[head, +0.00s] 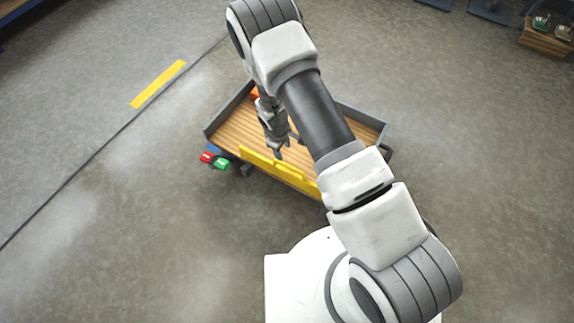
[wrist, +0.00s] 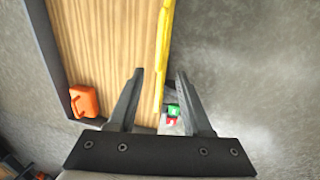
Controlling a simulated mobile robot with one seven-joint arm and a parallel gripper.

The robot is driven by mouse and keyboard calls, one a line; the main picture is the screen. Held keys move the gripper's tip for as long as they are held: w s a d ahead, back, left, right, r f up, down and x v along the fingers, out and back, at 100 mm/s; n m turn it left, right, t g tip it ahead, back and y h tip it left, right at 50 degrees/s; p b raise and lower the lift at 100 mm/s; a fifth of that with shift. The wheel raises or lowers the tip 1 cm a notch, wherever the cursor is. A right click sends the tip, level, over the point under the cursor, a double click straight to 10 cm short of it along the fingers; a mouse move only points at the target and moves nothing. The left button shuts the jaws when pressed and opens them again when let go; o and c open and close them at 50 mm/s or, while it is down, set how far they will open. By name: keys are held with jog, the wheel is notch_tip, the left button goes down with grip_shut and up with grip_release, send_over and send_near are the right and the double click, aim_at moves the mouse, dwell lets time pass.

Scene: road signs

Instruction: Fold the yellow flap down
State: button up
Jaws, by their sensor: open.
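The yellow flap (head: 280,172) stands along the near edge of a wooden-floored tray with dark walls. In the wrist view the yellow flap (wrist: 164,50) shows as a narrow strip seen almost edge-on, running up from between my fingers. My gripper (head: 280,150) is over the tray, close to the left part of the flap. In the wrist view my gripper (wrist: 160,75) is open, with one finger over the wood side and the other over the floor side of the flap. I cannot tell whether either finger touches it. My arm hides the flap's right end in the head view.
The wooden tray (head: 228,132) has an orange object (wrist: 84,100) in its corner. A red button (head: 206,157) and a green button (head: 221,163) sit outside the tray's left end. Open floor lies around it. A yellow floor stripe (head: 158,84) lies to the left.

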aim_at(288, 166)
jog(key=f+b, duration=0.1)
jog(key=f, duration=0.3)
jog(key=w+d+f+b, duration=0.1)
jog(key=f+b, duration=0.1)
jog(key=f, duration=0.3)
jog(key=w+f+b, duration=0.1)
jog(key=f, duration=0.4)
jog(key=shift+w+d+b, duration=0.15)
jog(key=shift+d+b, duration=0.1)
jog(key=shift+b, duration=0.05)
jog(key=shift+r, duration=0.1)
grip_shut()
dwell(0.5)
